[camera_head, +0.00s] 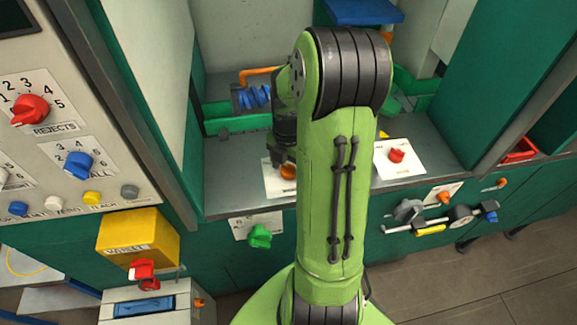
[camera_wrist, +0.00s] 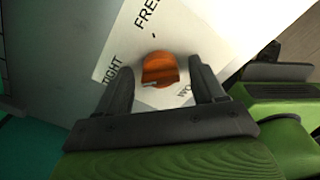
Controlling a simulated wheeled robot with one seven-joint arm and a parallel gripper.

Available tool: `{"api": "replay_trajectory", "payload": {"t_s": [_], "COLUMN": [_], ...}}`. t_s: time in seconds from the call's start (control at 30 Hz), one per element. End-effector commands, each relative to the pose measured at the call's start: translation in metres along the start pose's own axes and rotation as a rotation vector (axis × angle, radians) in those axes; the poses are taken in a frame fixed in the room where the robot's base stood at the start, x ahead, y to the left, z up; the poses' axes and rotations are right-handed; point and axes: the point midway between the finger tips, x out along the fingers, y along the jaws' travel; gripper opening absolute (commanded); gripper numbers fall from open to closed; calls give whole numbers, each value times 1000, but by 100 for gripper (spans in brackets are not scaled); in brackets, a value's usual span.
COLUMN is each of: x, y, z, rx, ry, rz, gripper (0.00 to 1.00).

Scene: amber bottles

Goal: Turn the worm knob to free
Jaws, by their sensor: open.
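The worm knob (camera_wrist: 160,70) is orange and sits on a white label plate (camera_wrist: 132,42) with the words FREE, TIGHT and part of WORM showing. In the wrist view my gripper (camera_wrist: 163,82) is open, with one dark finger on each side of the knob. I cannot tell whether the fingers touch it. In the head view the orange knob (camera_head: 288,171) shows beside my green arm, on its white plate (camera_head: 275,185) on the grey ledge. My gripper is above it there, and my arm hides part of the plate.
A red knob (camera_head: 396,156) on a white plate is to the right on the same ledge. A blue coiled worm (camera_head: 252,97) lies behind. A green knob (camera_head: 260,237) is on the front face below. A control panel (camera_head: 75,130) and a yellow box (camera_head: 138,237) are at left.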

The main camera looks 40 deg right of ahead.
Motion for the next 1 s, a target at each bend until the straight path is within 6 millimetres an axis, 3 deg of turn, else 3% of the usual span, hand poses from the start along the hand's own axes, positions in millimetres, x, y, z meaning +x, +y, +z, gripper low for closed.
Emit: {"api": "replay_trajectory", "payload": {"t_s": [0.2, 0.57, 1.0], "x": [0, 0, 0], "y": [0, 0, 0], "z": [0, 0, 0], "rx": [0, 0, 100], "ry": [-1, 0, -1], "rz": [1, 1, 1], "gripper": [68, 13, 12]}}
